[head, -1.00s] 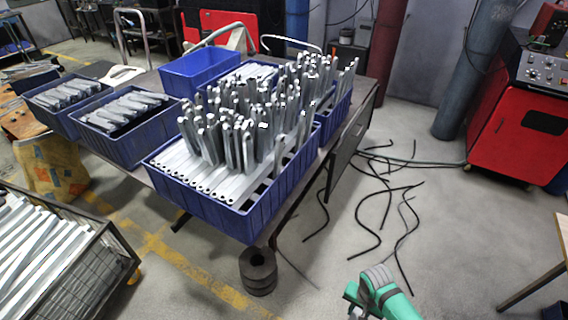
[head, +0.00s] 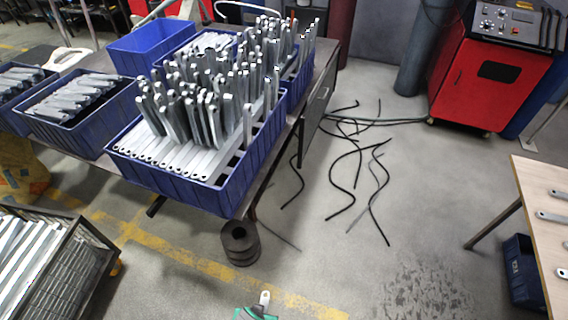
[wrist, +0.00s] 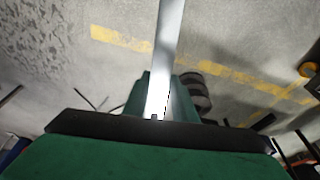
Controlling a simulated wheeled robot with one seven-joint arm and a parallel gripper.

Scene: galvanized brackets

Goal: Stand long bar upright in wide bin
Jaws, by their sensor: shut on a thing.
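A long grey metal bar (wrist: 168,50) is held in my gripper (wrist: 158,108) and runs up out of the wrist view. In the head view only the bar's rounded, holed tip (head: 265,297) shows above the green top of my gripper (head: 257,312) at the bottom edge. My gripper is shut on the bar, over open floor and apart from the bins. The wide blue bin (head: 175,191) stands at the table's near end. Many bars stand upright in it, and a row lies flat along its front. The lower part of the held bar is hidden in the head view.
Other blue bins (head: 72,143) stand left and behind. A wire crate (head: 75,265) of bars is at lower left. Dark stacked discs (head: 240,243) sit on the floor by the table. Black cables (head: 350,175) lie right of it. A wooden table (head: 535,205) is at right.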

